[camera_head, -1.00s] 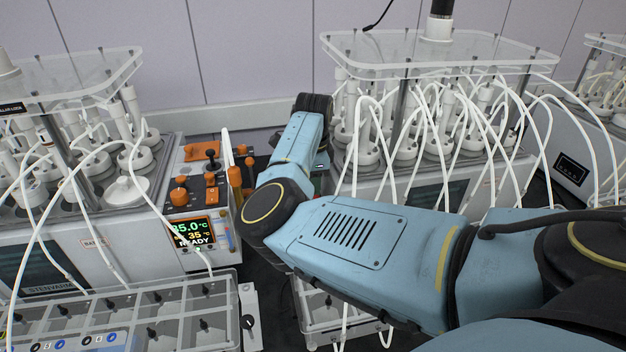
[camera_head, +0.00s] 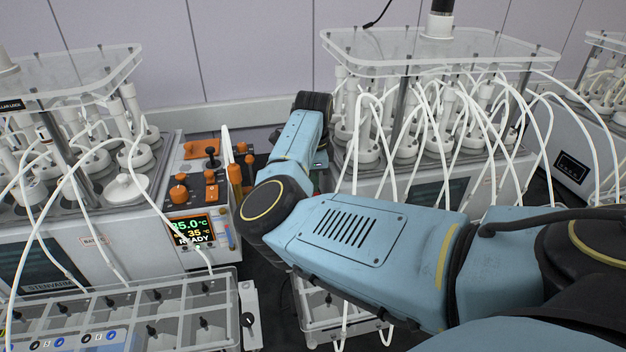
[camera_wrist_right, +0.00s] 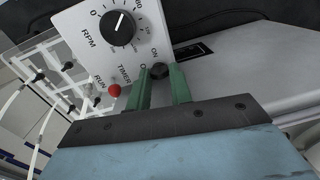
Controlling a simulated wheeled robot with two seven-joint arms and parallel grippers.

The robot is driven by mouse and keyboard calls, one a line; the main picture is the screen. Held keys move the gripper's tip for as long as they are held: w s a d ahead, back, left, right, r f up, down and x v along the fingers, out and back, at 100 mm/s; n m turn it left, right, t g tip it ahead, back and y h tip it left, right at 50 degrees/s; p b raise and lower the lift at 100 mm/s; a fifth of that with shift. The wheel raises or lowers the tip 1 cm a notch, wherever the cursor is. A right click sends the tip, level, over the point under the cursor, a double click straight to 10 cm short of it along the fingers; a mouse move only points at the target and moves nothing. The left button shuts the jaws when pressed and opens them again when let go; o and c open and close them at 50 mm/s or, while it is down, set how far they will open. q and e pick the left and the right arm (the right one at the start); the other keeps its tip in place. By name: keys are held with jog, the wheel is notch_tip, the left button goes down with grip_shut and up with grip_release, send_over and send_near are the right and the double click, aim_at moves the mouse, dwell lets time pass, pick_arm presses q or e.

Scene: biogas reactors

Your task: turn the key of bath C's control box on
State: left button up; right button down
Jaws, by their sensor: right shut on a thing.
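In the right wrist view, a white control box (camera_wrist_right: 88,44) has a dial marked RPM, the words RUN and TIMER, and an ON mark. My right gripper (camera_wrist_right: 160,80), with two green fingers, is shut on a small dark key (camera_wrist_right: 160,71) beside the ON mark. The fingers partly cover the key and the lettering near it, so its exact angle is unclear. In the head view, my right arm reaches in from the right and hides the gripper and the box face. My left gripper is in neither view.
A black RPM knob (camera_wrist_right: 119,28) and a red button (camera_wrist_right: 114,90) are close to the fingers. In the head view, a bath with an orange-and-black panel (camera_head: 197,187) stands left of my arm. Another bath's clear top plate (camera_head: 440,48) and white hoses stand behind it.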

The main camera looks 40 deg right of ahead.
jog(key=m+b, duration=0.2)
jog(key=m, duration=0.2)
jog(key=shift+f+m+b, duration=0.1)
jog(key=shift+m+b, duration=0.25)
jog(key=shift+m, duration=0.05)
jog(key=m+b, duration=0.2)
jog(key=m, duration=0.2)
jog(key=shift+a+m+b, duration=0.1)
jog(key=shift+m+b, duration=0.2)
jog(key=shift+b, duration=0.05)
jog(key=m+b, duration=0.2)
jog(key=m, duration=0.2)
jog(key=shift+g, duration=0.4)
jog(key=shift+w+m+b, duration=0.1)
jog(key=shift+m+b, duration=0.85)
jog(key=shift+m, duration=1.05)
jog(key=c, duration=1.3)
grip_release()
jog(key=shift+o, duration=0.2)
jog(key=shift+r, duration=0.2)
notch_tip(320, 180, up, 13)
jog(key=shift+w+a+r, duration=0.15)
jog(key=shift+w+a, duration=0.05)
jog(key=shift+a, duration=0.2)
